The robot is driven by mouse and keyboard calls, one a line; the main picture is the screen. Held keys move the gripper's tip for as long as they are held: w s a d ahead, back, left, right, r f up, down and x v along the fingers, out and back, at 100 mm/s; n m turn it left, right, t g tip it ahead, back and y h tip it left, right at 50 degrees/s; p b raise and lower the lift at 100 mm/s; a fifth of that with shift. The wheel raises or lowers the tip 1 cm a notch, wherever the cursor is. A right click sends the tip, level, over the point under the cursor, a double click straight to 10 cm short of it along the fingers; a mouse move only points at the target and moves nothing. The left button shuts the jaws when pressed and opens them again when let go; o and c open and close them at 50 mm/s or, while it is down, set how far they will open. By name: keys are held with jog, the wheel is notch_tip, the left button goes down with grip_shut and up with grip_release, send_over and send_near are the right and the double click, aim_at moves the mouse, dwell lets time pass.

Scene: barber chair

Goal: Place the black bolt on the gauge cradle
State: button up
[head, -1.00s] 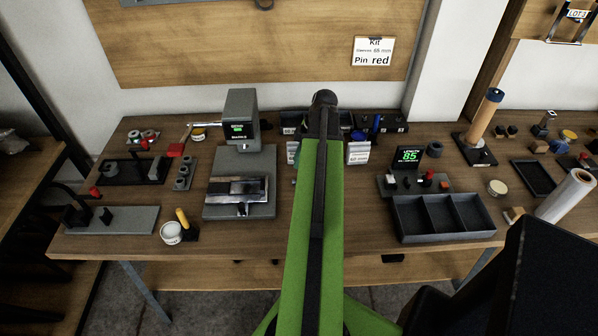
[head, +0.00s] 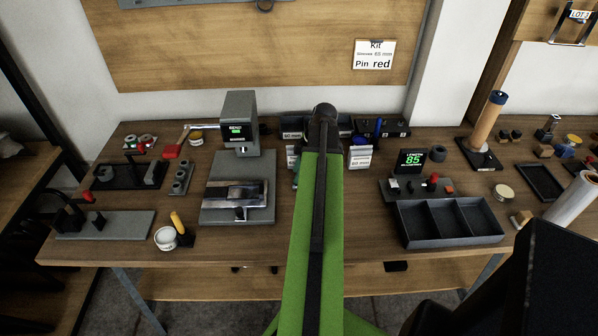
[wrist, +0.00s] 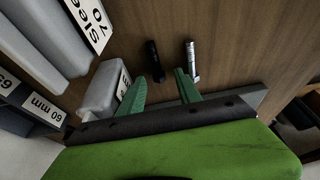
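The black bolt (wrist: 154,61) lies on the wooden bench in the wrist view, beside a silver bolt (wrist: 192,62). My gripper (wrist: 160,78) is open, its two green fingers apart and nothing between them. The black bolt is just beyond the fingertips, between their lines; the right finger points toward the silver bolt. In the head view my arm hides both bolts and most of the gripper. What looks like the gauge cradle (head: 412,189) is a low grey base in front of the display reading 85, right of my arm.
A grey three-compartment tray (head: 450,239) stands in front of the gauge. A grey press-like machine (head: 239,190) stands left of my arm. Labelled bins (head: 359,156) are close beside the gripper; a grey bin (wrist: 103,91) is near the left finger.

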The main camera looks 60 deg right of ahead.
jog(key=shift+r+p, duration=0.65)
jog(key=p+v, duration=1)
jog(key=v, duration=0.1)
jog(key=shift+s+d+r+p, duration=0.1)
jog(key=shift+r+p, duration=0.05)
jog(key=shift+p, duration=0.15)
jog(key=shift+c, duration=0.4)
